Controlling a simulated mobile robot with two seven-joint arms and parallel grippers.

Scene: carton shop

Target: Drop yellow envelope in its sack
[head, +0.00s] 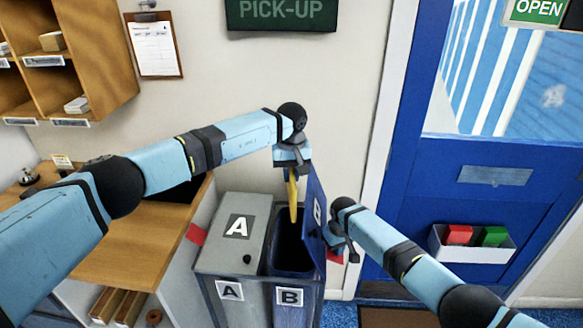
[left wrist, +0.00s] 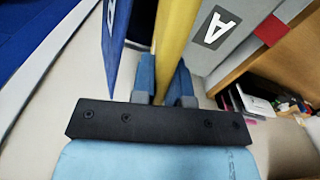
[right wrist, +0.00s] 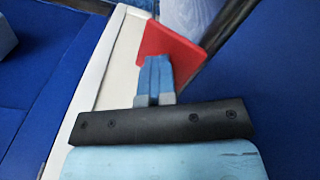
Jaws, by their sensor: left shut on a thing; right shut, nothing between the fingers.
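My left gripper (head: 292,166) is shut on the yellow envelope (head: 293,198), which hangs upright below it. The envelope also shows between the fingers in the left wrist view (left wrist: 176,35). It hangs over the dark opening of the blue bin marked B (head: 291,297). The lid of B (head: 314,212) stands raised at the right of the opening. My right gripper (head: 338,247) is shut and empty beside the lid's outer side. A red tab (right wrist: 170,48) is by its fingertips in the right wrist view; contact is unclear. No sack inside B can be made out.
A grey bin marked A (head: 232,262) stands closed left of B. A wooden counter (head: 145,240) with a bell (head: 28,175) is further left. A blue door (head: 470,160) with a holder of red and green items (head: 472,243) is on the right.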

